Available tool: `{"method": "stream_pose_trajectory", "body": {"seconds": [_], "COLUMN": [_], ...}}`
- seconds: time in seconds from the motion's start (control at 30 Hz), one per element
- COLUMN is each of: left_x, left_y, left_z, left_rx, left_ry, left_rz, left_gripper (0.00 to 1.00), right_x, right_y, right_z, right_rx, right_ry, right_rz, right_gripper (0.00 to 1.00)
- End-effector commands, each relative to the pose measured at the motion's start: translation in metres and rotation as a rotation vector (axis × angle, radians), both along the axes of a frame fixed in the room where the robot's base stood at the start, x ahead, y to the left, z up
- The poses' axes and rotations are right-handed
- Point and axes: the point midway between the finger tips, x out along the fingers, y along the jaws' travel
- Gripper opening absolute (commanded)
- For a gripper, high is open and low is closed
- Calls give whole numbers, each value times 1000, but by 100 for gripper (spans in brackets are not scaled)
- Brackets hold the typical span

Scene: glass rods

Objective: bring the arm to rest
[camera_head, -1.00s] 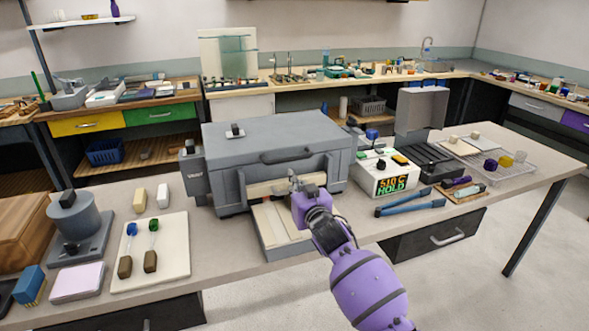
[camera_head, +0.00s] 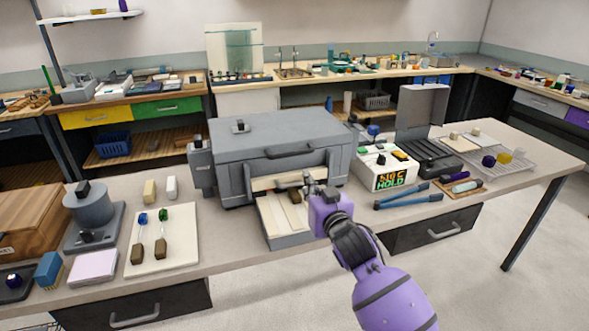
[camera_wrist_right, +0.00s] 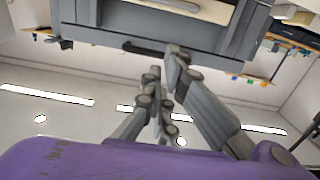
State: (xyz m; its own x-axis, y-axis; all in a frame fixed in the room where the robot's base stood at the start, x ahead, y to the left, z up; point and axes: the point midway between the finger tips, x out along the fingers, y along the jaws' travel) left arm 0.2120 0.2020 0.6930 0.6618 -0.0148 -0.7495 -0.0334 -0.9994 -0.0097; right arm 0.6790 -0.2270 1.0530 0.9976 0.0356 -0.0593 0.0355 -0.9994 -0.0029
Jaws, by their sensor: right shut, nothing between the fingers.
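My right arm (camera_head: 385,300) is purple and comes in from the lower right in the head view. Its gripper (camera_head: 308,180) is shut and empty, in front of the grey kiln-like box (camera_head: 275,135), over the right side of the open tray (camera_head: 285,215) at the box's front. In the right wrist view the gripper fingers (camera_wrist_right: 168,90) are together, with the box's underside or front (camera_wrist_right: 170,30) beyond them. I cannot tell whether the fingertips touch the box. My left gripper is not in view.
A controller reading HOLD (camera_head: 385,168) stands right of the box, with blue tongs (camera_head: 408,196) before it. A white board with two glass rods (camera_head: 180,245) lies at left. A wire rack (camera_head: 515,170) is at far right. Bare table shows left of the tray.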

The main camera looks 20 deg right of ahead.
Motion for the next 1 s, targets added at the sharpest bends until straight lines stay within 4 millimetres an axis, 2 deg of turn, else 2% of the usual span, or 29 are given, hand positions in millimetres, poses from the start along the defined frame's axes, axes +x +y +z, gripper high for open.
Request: {"method": "stream_pose_trajectory", "body": {"seconds": [0.17,0.23,0.37,0.47,0.57,0.6,0.67,0.7,0.77,0.8,0.9,1.0], "left_x": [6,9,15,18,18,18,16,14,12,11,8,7], "left_y": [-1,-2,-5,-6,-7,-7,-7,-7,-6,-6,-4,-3], "left_z": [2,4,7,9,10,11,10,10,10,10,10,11], "left_rx": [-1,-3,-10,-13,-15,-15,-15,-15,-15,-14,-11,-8], "left_ry": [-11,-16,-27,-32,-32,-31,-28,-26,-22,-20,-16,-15], "left_rz": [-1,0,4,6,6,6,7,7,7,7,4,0], "left_gripper": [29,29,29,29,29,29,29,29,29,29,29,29], "right_x": [-2,-4,-41,-82,-132,-154,-189,-214,-252,-278,-340,-392], "right_y": [0,11,21,25,28,29,31,31,33,34,36,37], "right_z": [2,6,-53,-106,-160,-181,-211,-229,-255,-270,-302,-324], "right_rx": [-33,-83,-129,-145,-148,-146,-141,-134,-122,-111,-79,-49], "right_ry": [-6,-24,56,138,232,272,333,375,437,479,578,663], "right_rz": [4,28,56,69,76,78,79,77,74,69,51,30], "right_gripper": [0,0,0,0,0,0,0,0,0,0,0,0]}}
